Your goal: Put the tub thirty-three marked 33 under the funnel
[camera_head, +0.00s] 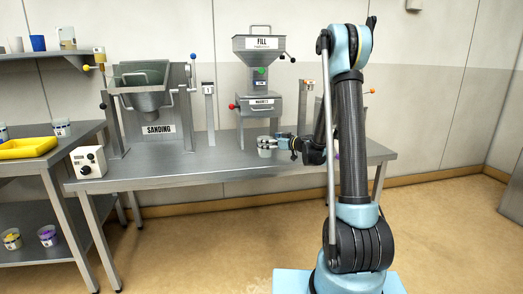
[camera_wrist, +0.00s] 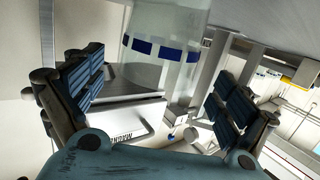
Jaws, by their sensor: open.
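A clear tub with a blue and white band (camera_wrist: 163,48) stands large at the top of the wrist view, just beyond and between the fingertips. Its mark cannot be read. My gripper (camera_wrist: 158,88) is open, with one finger on each side and a gap around the tub. In the head view the small tub (camera_head: 265,147) sits on the steel table in front of the filling stand, and my gripper (camera_head: 281,143) reaches it from the right. The funnel (camera_head: 259,49) labelled FILL is above and behind, over a MAGNETS unit (camera_head: 262,104).
The SANDING hopper (camera_head: 144,92) stands left on the table (camera_head: 205,165), beside a white control box (camera_head: 89,162). A yellow tray (camera_head: 27,148) and several other tubs are on the left shelves. The table front between box and gripper is clear.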

